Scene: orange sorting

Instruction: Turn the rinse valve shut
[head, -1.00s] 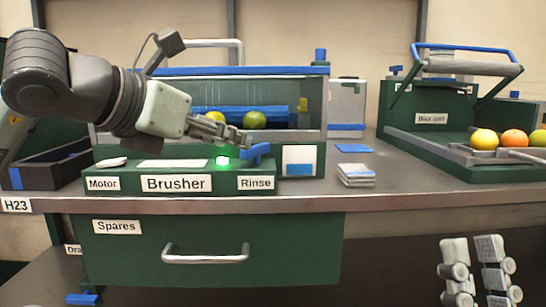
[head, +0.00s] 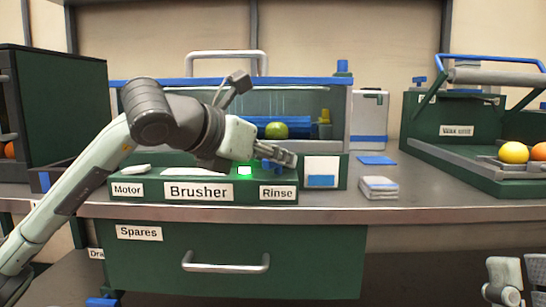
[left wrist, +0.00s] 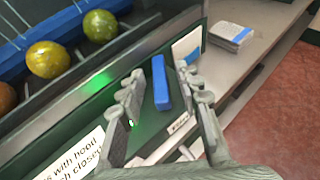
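The rinse valve is a blue bar handle (left wrist: 160,82) on the green brusher panel, above the "Rinse" label (head: 277,193). In the head view, my left gripper (head: 288,156) is in front of it and hides most of the handle. In the left wrist view, my left gripper (left wrist: 164,92) is open, with one finger on each side of the blue handle. I cannot tell whether either finger touches it. My right gripper (head: 519,280) is at the bottom right of the head view, partly cut off, fingers apart and empty.
A green light (head: 244,170) glows on the panel left of the valve. The brusher (head: 340,105) with fruit inside stands behind it. A card stack (head: 378,187) lies to the right on the counter. The Spares drawer (head: 230,285) is below.

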